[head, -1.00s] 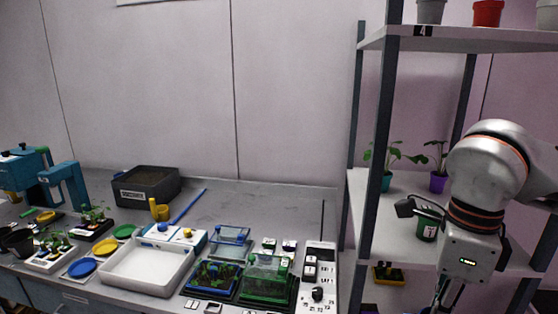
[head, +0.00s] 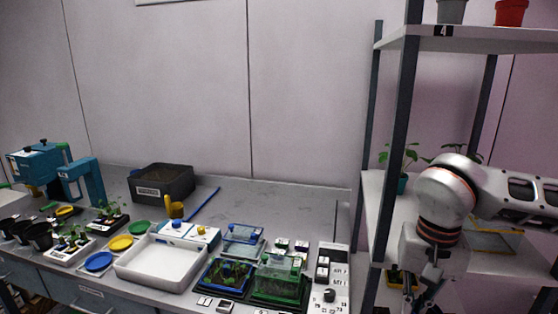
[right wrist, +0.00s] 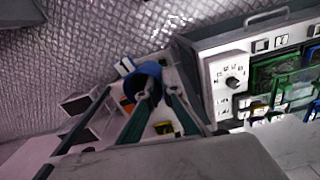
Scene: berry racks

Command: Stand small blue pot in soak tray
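The small blue pot (right wrist: 146,72) shows in the middle of the right wrist view, with a white label beside its rim. My right gripper (right wrist: 147,93) has its fingers converging on the pot and appears shut on it. In the head view my right gripper (head: 428,284) hangs at the bottom, in front of the rack; the pot cannot be made out there. The soak tray (head: 122,268), white and shallow, lies on the bench left of centre, well to the left of my gripper. It looks empty of pots. My left gripper is not in view.
The rack's dark post (head: 403,130) and shelf (head: 378,215) stand close to my right arm. A control panel (head: 336,262) and a green-lidded tray (head: 280,280) lie between rack and soak tray. Yellow and blue saucers (head: 99,262) lie left of it.

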